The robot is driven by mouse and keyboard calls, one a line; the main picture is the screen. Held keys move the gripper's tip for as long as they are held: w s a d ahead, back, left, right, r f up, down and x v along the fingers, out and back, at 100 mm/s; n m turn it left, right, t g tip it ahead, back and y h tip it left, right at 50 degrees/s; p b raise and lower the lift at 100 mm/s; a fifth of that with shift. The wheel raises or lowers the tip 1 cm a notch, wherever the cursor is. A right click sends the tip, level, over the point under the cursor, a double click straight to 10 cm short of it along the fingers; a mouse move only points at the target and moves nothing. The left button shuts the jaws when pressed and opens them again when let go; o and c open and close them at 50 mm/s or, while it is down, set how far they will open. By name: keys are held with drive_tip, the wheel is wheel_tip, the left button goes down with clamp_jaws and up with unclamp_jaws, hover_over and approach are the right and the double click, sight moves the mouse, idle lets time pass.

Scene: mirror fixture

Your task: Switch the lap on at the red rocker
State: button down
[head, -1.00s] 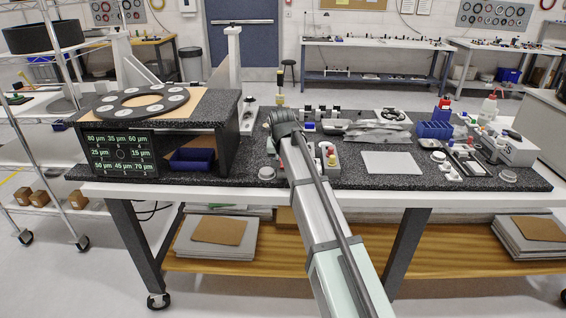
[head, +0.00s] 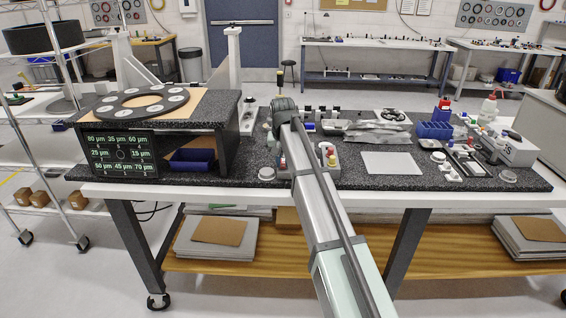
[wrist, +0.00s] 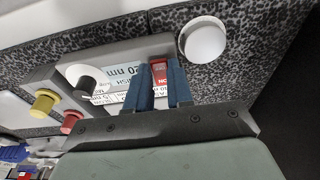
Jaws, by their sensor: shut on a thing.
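The red rocker (wrist: 159,73), with white lettering on it, sits on a grey control box (wrist: 120,55) in the wrist view. My gripper (wrist: 161,68) has its two blue fingers on either side of the rocker and is shut on it. How deep the fingertips reach cannot be seen. In the head view my arm hides the gripper and the rocker, and part of the control box (head: 327,165) shows beside the arm.
A yellow knob (wrist: 42,103) and a red knob (wrist: 71,121) stand left of the fingers in the wrist view. A white round piece (wrist: 203,40) lies close by on the speckled top. In the head view a black stand (head: 226,140) is to the left, and a pale plate (head: 390,163) lies to the right.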

sight(283, 165)
drive_tip(key=shift+w+r+g, duration=0.1)
drive_tip(key=shift+w+g, duration=0.25)
drive_tip(key=shift+g, duration=0.65)
drive_tip(key=c, duration=1)
unclamp_jaws()
wheel_tip(283, 165, up, 14)
